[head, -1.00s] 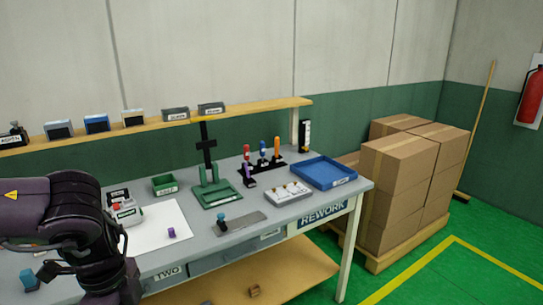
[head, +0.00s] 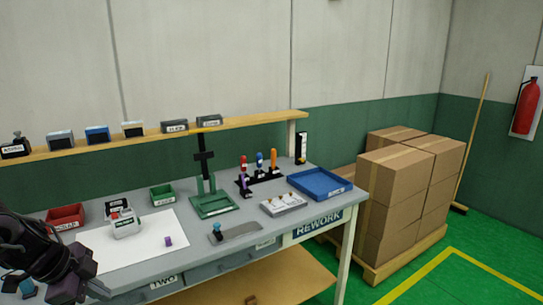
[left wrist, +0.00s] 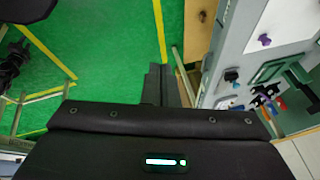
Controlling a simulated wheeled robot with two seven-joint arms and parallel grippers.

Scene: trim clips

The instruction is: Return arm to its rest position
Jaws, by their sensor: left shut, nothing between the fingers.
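My left arm comes in at the lower left of the head view. Its left gripper (head: 95,289) hangs low at the front left edge of the workbench, apart from the things on it. In the left wrist view, the fingers of the left gripper (left wrist: 160,84) are together with nothing between them, over the green floor beside the bench. My right gripper is not seen in the head view.
The grey workbench (head: 125,265) holds a red bin (head: 66,217), a white sheet with a purple piece (head: 168,241), a green fixture (head: 213,204), a white tray (head: 284,204) and a blue tray (head: 320,184). Cardboard boxes (head: 395,195) stand right. Green floor is free in front.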

